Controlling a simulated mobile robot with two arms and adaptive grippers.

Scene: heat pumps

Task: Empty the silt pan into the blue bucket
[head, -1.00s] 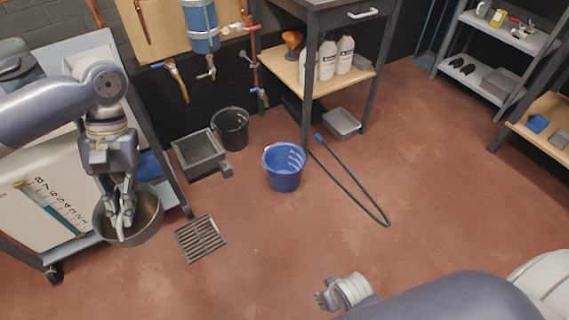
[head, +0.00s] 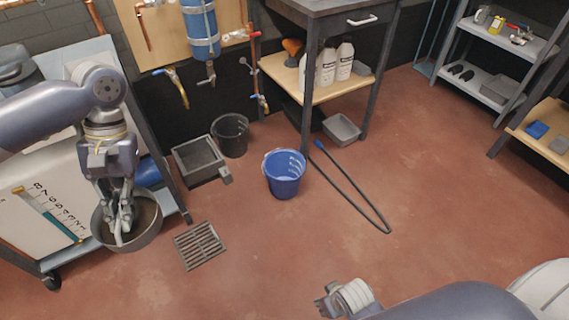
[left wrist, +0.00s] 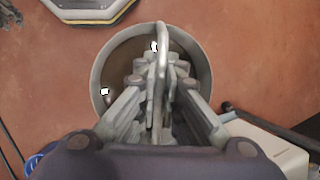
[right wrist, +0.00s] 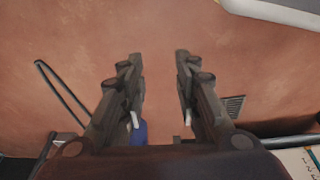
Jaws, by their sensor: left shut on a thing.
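The silt pan is a round grey metal pan (head: 151,232) with brown matter inside and a pale handle arching over it. It hangs below my left gripper (head: 122,212), which is shut on the handle. In the left wrist view the pan's rim (left wrist: 207,75) encircles the fingers (left wrist: 160,75), and they partly hide its inside. The blue bucket (head: 285,178) stands upright on the floor, right of the pan and apart from it. My right gripper (head: 322,302) is low in the head view; in the right wrist view its fingers (right wrist: 160,58) are apart and empty.
A wheeled cart (head: 176,200) stands beside the pan. A floor grate (head: 200,245), a grey basin (head: 200,160) and a black bucket (head: 231,135) lie between cart and blue bucket. A dark hose (head: 352,190) lies right of the blue bucket. Open floor lies in front.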

